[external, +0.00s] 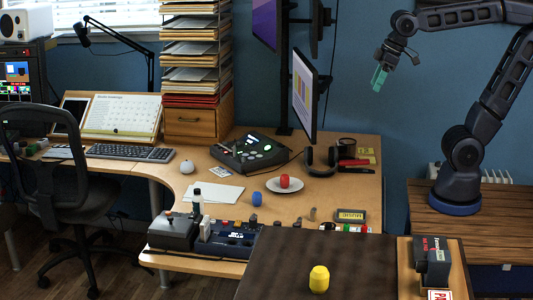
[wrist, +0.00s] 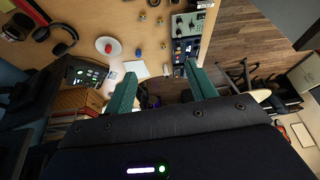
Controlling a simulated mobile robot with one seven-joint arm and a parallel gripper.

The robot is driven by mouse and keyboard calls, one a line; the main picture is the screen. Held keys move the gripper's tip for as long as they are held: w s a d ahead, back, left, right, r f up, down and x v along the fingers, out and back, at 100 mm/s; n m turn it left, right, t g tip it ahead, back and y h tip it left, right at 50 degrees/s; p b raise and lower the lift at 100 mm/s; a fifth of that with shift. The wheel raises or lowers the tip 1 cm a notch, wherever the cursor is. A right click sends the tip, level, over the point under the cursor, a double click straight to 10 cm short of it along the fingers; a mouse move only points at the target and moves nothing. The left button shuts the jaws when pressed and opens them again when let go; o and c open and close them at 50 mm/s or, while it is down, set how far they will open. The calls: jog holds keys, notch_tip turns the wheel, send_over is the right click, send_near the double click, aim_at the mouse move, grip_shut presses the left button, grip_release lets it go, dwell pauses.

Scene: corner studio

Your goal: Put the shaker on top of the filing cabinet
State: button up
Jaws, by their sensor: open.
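Three small rounded, shaker-like objects show in the external view, and I cannot tell which is the task's shaker. A red one (external: 284,181) sits on a white plate (external: 298,189) on the desk. A blue one (external: 257,199) stands on the desk left of the plate. A yellow one (external: 319,279) stands on a dark brown top (external: 365,262) in the foreground; whether this is the filing cabinet is unclear. My gripper (external: 379,77) is open and empty, high above the desk's right side. Its teal fingers are apart in the wrist view (wrist: 160,78), with red (wrist: 108,48) and blue objects (wrist: 138,52) far below.
A monitor (external: 303,95) rises from the desk between my gripper and the desk's left part. Headphones (external: 322,160), a control device (external: 249,152) and black boxes (external: 231,238) crowd the desk. Dark boxes (external: 433,260) stand right of the dark top. Air around my gripper is clear.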

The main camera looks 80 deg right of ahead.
jog(key=s+d+f+m, duration=0.1)
jog(key=s+d+f, duration=0.3)
jog(key=s, duration=0.3)
jog(key=shift+s+d+f+h, duration=0.2)
jog(key=shift+s+f+h, duration=0.1)
jog(key=shift+f, duration=0.2)
